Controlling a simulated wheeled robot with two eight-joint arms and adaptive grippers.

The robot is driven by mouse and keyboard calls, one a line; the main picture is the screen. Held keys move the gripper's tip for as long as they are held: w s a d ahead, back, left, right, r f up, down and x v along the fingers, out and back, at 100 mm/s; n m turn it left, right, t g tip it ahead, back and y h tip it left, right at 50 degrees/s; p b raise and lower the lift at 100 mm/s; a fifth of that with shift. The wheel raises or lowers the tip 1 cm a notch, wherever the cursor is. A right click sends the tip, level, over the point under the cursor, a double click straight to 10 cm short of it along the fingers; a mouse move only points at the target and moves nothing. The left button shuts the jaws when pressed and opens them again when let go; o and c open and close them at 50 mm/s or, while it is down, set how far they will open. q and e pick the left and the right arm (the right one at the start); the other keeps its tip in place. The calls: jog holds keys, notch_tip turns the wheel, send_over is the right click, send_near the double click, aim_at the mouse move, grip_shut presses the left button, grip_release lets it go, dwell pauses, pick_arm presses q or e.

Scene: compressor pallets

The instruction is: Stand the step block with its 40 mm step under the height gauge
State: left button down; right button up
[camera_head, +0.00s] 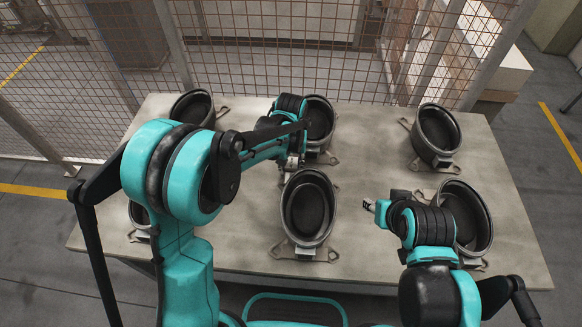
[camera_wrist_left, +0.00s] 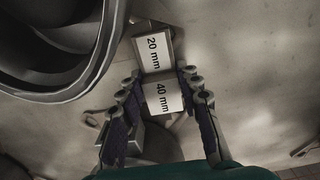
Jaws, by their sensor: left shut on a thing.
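The step block (camera_wrist_left: 162,92) shows in the left wrist view with white labels reading "20 mm" and "40 mm". My left gripper (camera_wrist_left: 163,82) is shut on it, with the fingers on either side and the 40 mm label nearer the wrist. In the head view my left gripper (camera_head: 291,166) is over the table middle, just behind the front middle compressor, and the block is not clear there. My right gripper (camera_head: 371,206) hangs over the table right of that compressor; its jaws are too small to judge. I cannot make out the height gauge in either view.
The table (camera_head: 365,160) carries several dark round compressors on metal bracket pallets, including the front middle one (camera_head: 308,205) and the back right one (camera_head: 436,135). A compressor rim (camera_wrist_left: 100,60) is close left of the block. A mesh fence (camera_head: 280,70) stands behind.

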pick_arm(q)
jog(key=shift+f, duration=0.15)
jog(key=c, duration=1.1)
grip_release()
jog(key=shift+o, duration=0.2)
